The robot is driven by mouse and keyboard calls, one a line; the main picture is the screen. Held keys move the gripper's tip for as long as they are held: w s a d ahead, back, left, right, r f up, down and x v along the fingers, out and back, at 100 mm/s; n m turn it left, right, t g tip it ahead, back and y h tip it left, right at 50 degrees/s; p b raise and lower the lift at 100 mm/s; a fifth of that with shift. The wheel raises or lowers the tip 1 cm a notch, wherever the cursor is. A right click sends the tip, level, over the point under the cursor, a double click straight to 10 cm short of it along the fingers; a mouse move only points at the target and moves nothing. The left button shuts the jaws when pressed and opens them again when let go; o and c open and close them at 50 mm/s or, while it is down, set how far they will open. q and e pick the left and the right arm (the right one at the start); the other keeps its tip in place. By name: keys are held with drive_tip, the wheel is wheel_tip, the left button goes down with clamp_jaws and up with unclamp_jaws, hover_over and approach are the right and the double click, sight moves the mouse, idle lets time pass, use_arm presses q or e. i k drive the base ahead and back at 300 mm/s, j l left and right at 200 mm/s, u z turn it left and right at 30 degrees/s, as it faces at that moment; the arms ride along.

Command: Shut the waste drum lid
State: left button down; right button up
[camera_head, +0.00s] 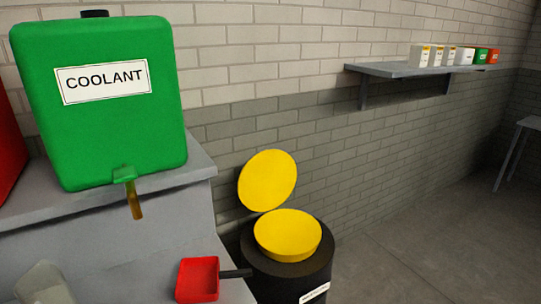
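The black waste drum (262,276) stands on the floor at the bottom centre, right of the grey bench. Its round yellow lid (267,180) stands raised, tilted up at the back left of the drum. A second yellow round piece (287,236), like a shallow dish or funnel, sits in the drum's top. A white label on the drum's front is partly cut off by the picture's lower edge. Neither of my grippers shows in this view.
A green coolant tank (105,110) with a brown-tipped spout stands on the grey bench (110,268). A red square scoop (198,280) with a dark handle reaches towards the drum. A wall shelf (390,69) holds several small containers.

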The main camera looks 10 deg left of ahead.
sight(268, 179)
drive_tip(key=i+l, duration=0.35)
drive_tip(key=i+l+u, duration=0.1)
drive_tip(key=i+l, duration=0.25)
drive_tip(key=l, duration=0.2)
drive_tip(key=i+l, duration=0.35)
drive_tip(key=l+u, duration=0.05)
drive_tip(key=l, duration=0.05)
